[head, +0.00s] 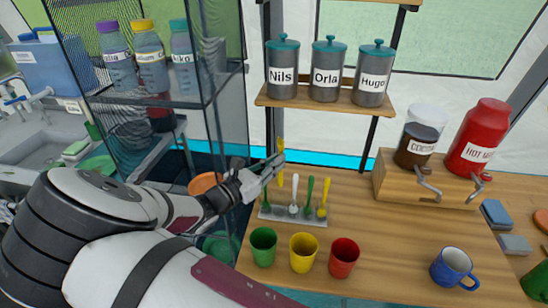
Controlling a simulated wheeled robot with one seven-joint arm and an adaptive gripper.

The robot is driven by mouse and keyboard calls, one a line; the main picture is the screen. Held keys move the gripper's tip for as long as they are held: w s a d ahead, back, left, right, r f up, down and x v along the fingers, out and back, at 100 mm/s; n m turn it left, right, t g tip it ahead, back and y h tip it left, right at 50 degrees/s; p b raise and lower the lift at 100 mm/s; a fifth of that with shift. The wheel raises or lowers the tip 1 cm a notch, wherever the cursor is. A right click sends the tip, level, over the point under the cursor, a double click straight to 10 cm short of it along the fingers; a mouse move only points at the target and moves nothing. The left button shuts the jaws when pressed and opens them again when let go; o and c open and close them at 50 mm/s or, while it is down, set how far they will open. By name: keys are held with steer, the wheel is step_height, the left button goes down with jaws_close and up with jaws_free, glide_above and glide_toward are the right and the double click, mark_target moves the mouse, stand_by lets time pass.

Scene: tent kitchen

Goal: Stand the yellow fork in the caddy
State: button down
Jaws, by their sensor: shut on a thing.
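The yellow fork (281,147) is in my gripper (274,163), which is shut on it. The fork is roughly upright, with yellow showing above and below the fingers. It is at the left back of the wooden counter, above and behind a low grey holder (290,220), which looks like the caddy. The holder bears several utensils: a dark green one (265,206) at left, a white one (294,208), a green one (309,194) and a yellow one (324,194) at right. I cannot tell whether the fork's lower end touches anything.
Green (263,247), yellow (303,253) and red (344,257) cups stand in front of the holder. A blue mug (453,268) is at right. A shelf with labelled canisters (327,73) hangs above. A mesh rack (150,101) stands left. The counter's middle right is clear.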

step_height(320, 180, down, 9)
steer(key=b, duration=0.3)
stand_by(0.7)
steer(key=c, duration=1.6)
jaws_free()
steer(key=shift+s, duration=0.1)
steer(key=v, duration=1.2)
steer(key=shift+r, duration=0.1)
